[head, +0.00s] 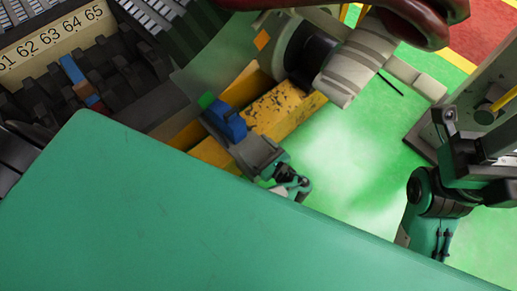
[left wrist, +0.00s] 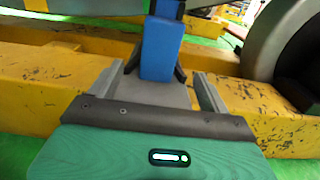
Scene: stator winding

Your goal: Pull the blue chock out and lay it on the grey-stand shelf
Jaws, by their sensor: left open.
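The blue chock (head: 230,124) stands at the yellow, chipped beam, below the large round machine part. It also shows in the left wrist view (left wrist: 161,48) as an upright blue block. My left gripper (head: 242,140) is open, with its fingers on either side of the chock; in the left wrist view the gripper (left wrist: 158,72) has dark fingertips close to the chock's sides. I cannot tell whether they touch it. My right arm is at the right edge of the head view; its fingertips cannot be made out.
A grey metal stand (head: 476,88) is at the right; its shelf cannot be clearly told. The yellow beam (head: 283,108) runs beside the chock. A numbered rack (head: 52,50) is at the upper left. Green floor (head: 345,150) is clear between beam and stand.

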